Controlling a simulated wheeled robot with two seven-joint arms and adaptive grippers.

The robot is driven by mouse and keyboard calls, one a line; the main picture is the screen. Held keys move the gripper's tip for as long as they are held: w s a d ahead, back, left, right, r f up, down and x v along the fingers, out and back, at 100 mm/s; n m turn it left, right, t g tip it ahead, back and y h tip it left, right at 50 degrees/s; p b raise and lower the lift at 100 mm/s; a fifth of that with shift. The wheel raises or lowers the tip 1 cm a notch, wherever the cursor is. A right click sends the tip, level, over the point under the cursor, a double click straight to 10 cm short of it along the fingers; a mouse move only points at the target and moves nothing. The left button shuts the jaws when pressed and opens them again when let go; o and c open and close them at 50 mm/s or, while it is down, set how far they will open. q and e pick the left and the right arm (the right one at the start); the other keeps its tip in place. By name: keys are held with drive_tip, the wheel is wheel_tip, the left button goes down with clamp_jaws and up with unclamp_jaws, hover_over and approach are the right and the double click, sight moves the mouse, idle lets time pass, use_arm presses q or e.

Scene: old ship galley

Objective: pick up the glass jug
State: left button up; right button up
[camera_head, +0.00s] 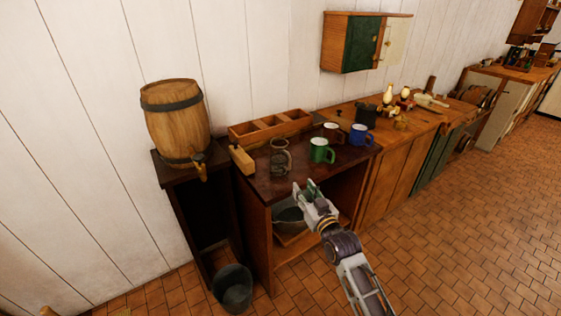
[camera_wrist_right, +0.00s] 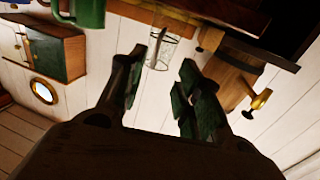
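The glass jug (camera_head: 280,161) is clear and stands upright on the dark wooden counter top (camera_head: 262,183), left of the green mug. Part of it also shows in the right wrist view (camera_wrist_right: 161,50), beyond the gap between my fingers. My right gripper (camera_head: 304,188) is in front of the counter's front edge, to the right of and nearer than the jug. In the right wrist view my right gripper (camera_wrist_right: 160,82) has its two fingers spread apart with nothing between them. My left gripper is in neither view.
Close to the jug are a green mug (camera_head: 321,151), a brown mug (camera_head: 332,133), a blue mug (camera_head: 361,135) and a wooden divided box (camera_head: 270,130). A barrel (camera_head: 176,122) stands at the left. A bucket (camera_head: 232,288) is on the floor. Open tiled floor lies right.

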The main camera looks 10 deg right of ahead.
sight(290, 166)
drive_tip(key=shift+w+a, duration=0.1)
drive_tip(key=shift+w, duration=0.05)
drive_tip(key=shift+w+a, duration=0.15)
drive_tip(key=shift+w, duration=1.25)
drive_tip(key=shift+w+a, duration=0.2)
drive_tip(key=shift+w, duration=1.2)
drive_tip(key=shift+w+a, duration=0.15)
drive_tip(key=shift+w, duration=1.25)
drive_tip(key=shift+w, duration=0.1)
drive_tip(key=shift+w+d+r, duration=0.1)
drive_tip(key=shift+w+r, duration=0.1)
drive_tip(key=shift+w, duration=0.55)
drive_tip(key=shift+w+r, duration=0.2)
drive_tip(key=shift+w, duration=1.55)
clamp_jaws()
